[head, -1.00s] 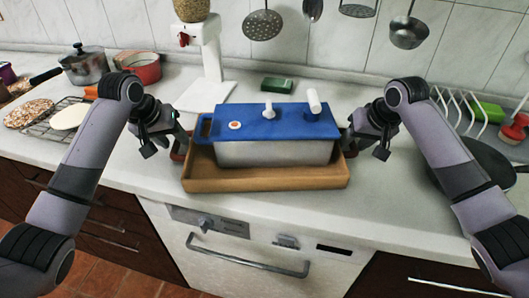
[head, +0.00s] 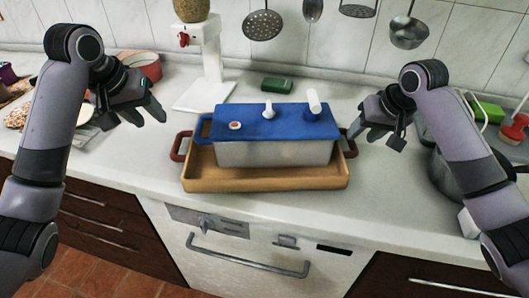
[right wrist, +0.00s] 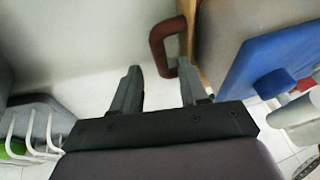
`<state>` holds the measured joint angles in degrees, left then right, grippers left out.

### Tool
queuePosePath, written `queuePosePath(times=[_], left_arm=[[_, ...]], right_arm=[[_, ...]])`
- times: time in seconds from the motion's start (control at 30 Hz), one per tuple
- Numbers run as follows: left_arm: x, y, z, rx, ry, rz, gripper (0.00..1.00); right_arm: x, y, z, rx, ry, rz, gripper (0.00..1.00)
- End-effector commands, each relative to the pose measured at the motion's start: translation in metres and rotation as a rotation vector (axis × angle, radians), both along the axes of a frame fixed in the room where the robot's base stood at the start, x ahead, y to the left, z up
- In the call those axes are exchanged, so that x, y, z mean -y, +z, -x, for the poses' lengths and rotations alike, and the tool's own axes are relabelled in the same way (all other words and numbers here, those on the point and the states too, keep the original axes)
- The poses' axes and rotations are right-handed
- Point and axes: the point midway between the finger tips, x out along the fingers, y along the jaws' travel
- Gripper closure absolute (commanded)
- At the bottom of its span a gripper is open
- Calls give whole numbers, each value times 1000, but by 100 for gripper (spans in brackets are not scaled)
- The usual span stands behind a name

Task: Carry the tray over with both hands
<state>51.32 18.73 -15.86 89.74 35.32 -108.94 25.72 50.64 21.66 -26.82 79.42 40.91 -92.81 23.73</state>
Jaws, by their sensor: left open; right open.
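The wooden tray (head: 265,184) stands on the counter, with a brown handle at each end. A pale grey box with a blue top (head: 275,122) sits in it; small white items and a small round red-and-white piece are on the top. My left gripper (head: 148,114) is open and empty, above and left of the left handle (head: 180,146). My right gripper (head: 361,132) is open and empty, close to the right handle (head: 350,146). In the right wrist view, the right handle (right wrist: 158,42) lies beyond the open fingertips, and the tray's edge is partly cut off.
A white scale-like stand (head: 207,75) and a green block (head: 277,85) are behind the tray. A dark pan (head: 455,180) and a white rack are at the right. A red pot (head: 148,68) is at the back left. Counter in front of the tray is clear.

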Motion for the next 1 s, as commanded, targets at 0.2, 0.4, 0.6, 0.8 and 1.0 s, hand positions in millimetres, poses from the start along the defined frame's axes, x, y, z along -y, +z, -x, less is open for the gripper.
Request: queuePosePath(times=[0.2,0.4,0.6,0.8,1.0], left_arm=[[0,0,0,0,0,0,56],[0,0,0,0,0,0,56],[0,0,0,0,0,0,56],[0,0,0,0,0,0,56],[0,0,0,0,0,0,56]], right_arm=[[10,43,17,3,-1,1,56],[13,64,26,1,1,0,56],[15,68,29,-1,0,1,56],[15,68,29,-1,0,1,56],[15,68,28,-1,0,1,56]])
